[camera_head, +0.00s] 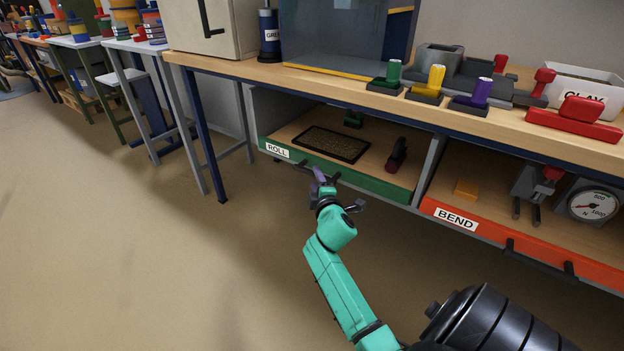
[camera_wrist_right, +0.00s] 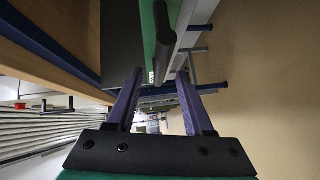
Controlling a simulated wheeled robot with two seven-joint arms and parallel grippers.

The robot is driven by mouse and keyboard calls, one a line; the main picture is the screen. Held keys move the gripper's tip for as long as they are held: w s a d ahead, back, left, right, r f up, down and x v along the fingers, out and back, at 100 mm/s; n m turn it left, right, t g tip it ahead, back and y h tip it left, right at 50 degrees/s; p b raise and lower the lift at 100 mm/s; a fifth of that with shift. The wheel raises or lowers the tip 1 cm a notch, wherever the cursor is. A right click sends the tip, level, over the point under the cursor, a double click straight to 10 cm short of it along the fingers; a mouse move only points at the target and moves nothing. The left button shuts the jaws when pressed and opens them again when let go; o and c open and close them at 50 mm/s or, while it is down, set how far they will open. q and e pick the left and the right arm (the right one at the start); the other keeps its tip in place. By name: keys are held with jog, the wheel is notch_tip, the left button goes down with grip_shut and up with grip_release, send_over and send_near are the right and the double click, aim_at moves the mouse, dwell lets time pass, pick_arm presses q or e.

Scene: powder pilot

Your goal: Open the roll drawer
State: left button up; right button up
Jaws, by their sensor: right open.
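The roll drawer has a green front (camera_head: 375,182) with a white ROLL label, under the wooden workbench. Its front looks about in line with the bench frame. A dark bar handle (camera_head: 304,165) is fixed on the green front; my gripper partly covers it in the head view. My right gripper (camera_head: 325,179) is at this handle, on the teal arm. In the right wrist view the open purple fingers (camera_wrist_right: 159,72) point at the black handle (camera_wrist_right: 163,45), which shows in the gap between them. Neither finger visibly presses on it. My left gripper is out of view.
A dark-framed tray (camera_head: 330,144) and small tools lie inside the roll drawer. The orange-fronted BEND drawer (camera_head: 520,243) is to the right. Coloured stamps and a CLAY box (camera_head: 584,88) stand on the benchtop. A blue bench leg (camera_head: 208,150) is to the left. Floor in front is clear.

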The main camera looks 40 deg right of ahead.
aim_at(314, 176)
jog(key=b+x, duration=0.1)
jog(key=x, duration=0.3)
jog(key=shift+f, duration=0.1)
jog(key=shift+c, duration=0.4)
grip_shut()
dwell(0.9)
